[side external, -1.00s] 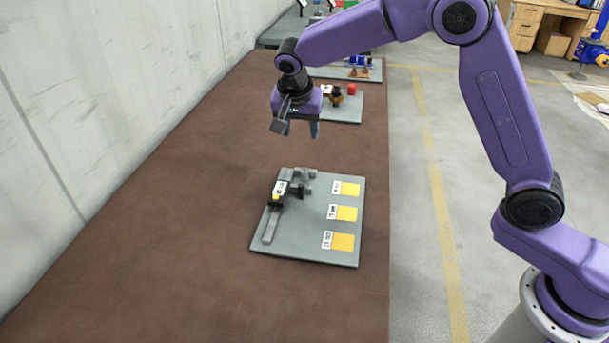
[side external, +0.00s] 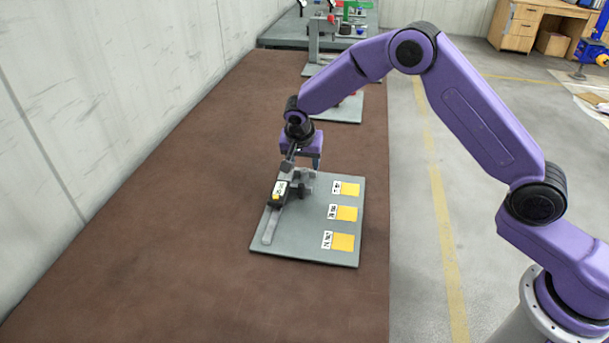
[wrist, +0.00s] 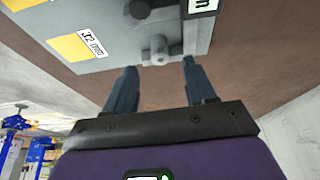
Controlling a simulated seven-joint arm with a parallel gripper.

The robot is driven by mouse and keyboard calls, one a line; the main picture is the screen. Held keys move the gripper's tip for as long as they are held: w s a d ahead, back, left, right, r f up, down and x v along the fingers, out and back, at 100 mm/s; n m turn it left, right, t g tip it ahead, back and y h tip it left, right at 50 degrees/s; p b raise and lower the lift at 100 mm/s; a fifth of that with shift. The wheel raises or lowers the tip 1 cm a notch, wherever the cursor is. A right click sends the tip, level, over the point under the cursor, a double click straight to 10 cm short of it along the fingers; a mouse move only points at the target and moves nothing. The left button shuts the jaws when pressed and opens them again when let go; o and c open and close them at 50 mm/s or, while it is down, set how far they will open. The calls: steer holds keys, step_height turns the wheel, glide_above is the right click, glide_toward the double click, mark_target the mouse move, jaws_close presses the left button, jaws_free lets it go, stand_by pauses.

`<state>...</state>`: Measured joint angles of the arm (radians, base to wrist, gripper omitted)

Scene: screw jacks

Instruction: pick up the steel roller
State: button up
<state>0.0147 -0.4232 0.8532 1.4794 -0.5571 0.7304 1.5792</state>
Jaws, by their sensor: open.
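A grey steel cylinder, which looks like the steel roller (wrist: 158,47), sits at the edge of the grey-green board (wrist: 120,55) in the wrist view. In the side view the roller (side external: 308,175) is at the far end of the board (side external: 290,248), partly hidden by my gripper (side external: 303,165). My gripper (wrist: 159,70) is open, with its two fingers apart. In the wrist view the roller shows between and just beyond the fingertips. I cannot tell whether either finger touches it.
A black jack body (side external: 279,192) with a label stands beside the roller, above a long grey bar (side external: 270,226). Several yellow squares (side external: 347,213) with labels line the board's right side. Other boards stand farther back. The brown table is clear around the front board.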

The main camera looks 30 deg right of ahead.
mark_target(305, 169)
steer(key=x, duration=0.3)
steer(key=shift+f, duration=0.2)
jaws_close()
steer(key=shift+r, duration=0.2)
